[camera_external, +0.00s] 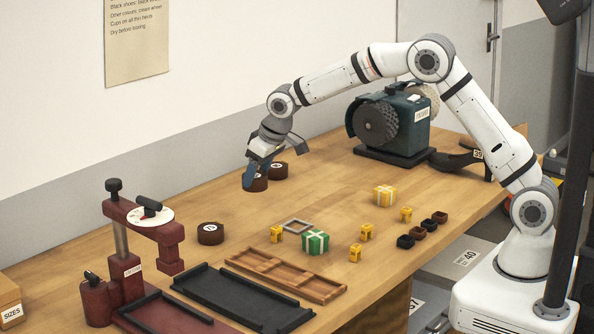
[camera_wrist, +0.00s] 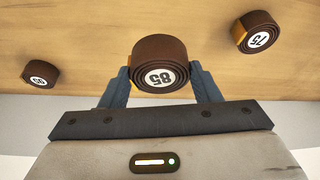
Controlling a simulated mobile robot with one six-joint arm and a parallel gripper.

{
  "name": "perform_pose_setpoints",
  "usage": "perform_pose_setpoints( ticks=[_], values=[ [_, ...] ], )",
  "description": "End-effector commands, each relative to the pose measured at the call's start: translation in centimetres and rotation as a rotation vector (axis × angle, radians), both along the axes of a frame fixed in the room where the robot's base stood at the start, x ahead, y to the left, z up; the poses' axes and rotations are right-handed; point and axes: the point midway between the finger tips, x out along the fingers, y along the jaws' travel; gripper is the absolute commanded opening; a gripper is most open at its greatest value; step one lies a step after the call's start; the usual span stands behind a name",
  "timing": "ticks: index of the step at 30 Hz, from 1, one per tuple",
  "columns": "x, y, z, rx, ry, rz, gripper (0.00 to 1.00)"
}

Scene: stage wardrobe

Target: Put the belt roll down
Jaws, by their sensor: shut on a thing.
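My gripper (camera_external: 262,172) is shut on a brown belt roll with a white label reading 85 (camera_wrist: 160,62). In the outside view this held roll (camera_external: 256,184) is at or just above the wooden table; I cannot tell if it touches. A second belt roll (camera_external: 278,171) sits close behind it to the right. A third roll (camera_external: 210,233) lies apart, nearer the front left. In the wrist view a roll labelled 75 (camera_wrist: 258,37) is at the upper right and another roll (camera_wrist: 41,75) is at the left. The blue fingers (camera_wrist: 160,88) press on both sides of the 85 roll.
A dark red press (camera_external: 128,240) stands at the front left, beside a black tray (camera_external: 240,299) and a wooden compartment tray (camera_external: 287,275). Gift boxes (camera_external: 315,242), yellow pieces and small dark cups lie mid-table. A green machine (camera_external: 395,122) and a black shoe (camera_external: 462,162) stand at the back right.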

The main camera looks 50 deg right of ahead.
Motion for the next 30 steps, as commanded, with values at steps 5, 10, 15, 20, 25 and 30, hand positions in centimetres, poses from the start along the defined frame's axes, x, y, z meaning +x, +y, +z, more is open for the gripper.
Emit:
perform_pose_setpoints(
  ticks=[5, 10, 15, 20, 25, 30],
  values=[
    [-0.1, -0.1, -3.2, -0.001, 0.003, 0.0, 0.32],
    [0.0, -0.1, -4.6, -0.001, 0.001, 0.0, 0.32],
    [0.0, -0.1, -6.8, -0.002, 0.004, 0.0, 0.32],
    [0.0, -0.1, -8.1, 0.0, 0.0, -0.001, 0.32],
    [0.0, -0.1, -8.1, 0.001, -0.001, -0.001, 0.32],
    [0.0, -0.1, -8.4, 0.0, 0.0, -0.001, 0.59]
  ],
)
